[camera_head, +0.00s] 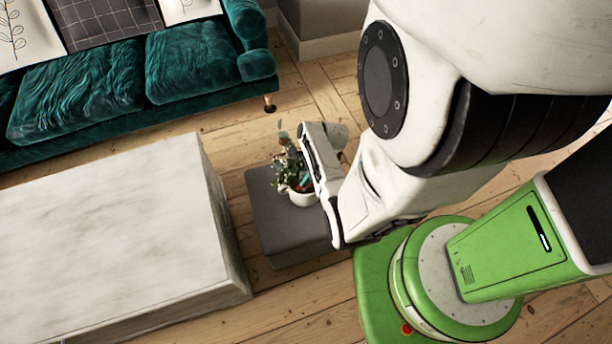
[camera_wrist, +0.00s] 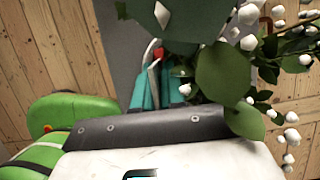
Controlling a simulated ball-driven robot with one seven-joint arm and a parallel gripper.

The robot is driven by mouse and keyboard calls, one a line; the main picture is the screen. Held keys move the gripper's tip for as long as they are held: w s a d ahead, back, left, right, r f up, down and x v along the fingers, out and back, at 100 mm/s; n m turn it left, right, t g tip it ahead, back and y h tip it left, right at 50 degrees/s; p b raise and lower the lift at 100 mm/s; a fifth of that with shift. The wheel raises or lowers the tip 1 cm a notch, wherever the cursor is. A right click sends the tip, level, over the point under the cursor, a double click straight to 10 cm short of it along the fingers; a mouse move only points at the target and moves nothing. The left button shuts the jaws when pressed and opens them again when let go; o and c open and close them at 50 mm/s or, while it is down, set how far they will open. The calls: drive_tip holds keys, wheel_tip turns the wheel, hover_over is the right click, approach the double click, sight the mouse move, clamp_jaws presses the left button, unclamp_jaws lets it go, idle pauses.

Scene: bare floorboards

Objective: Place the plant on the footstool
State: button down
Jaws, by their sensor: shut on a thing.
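The plant (camera_head: 302,197) is in a white pot with green leaves. In the head view it appears upright over the grey footstool (camera_head: 268,205). I cannot tell whether the pot touches the footstool's top. My gripper (camera_head: 306,180) reaches in from the right and is shut on the plant, with its fingers partly hidden by leaves. In the wrist view, the plant's leaves and white buds (camera_wrist: 222,75) fill the upper right, with teal pieces among them. The grey footstool (camera_wrist: 122,50) shows behind them. The pot is hidden there.
A white marble-like block table (camera_head: 110,240) stands close to the left of the footstool. A teal sofa (camera_head: 100,85) with cushions is at the back left. Bare floorboards (camera_head: 290,310) lie in front of and behind the footstool.

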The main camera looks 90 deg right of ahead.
drive_tip(key=shift+d, duration=0.1)
drive_tip(key=c, duration=1.7)
unclamp_jaws()
drive_tip(key=shift+f, duration=0.15)
drive_tip(key=o, duration=0.5)
drive_tip(key=p+v, duration=0.2)
drive_tip(key=v, duration=1)
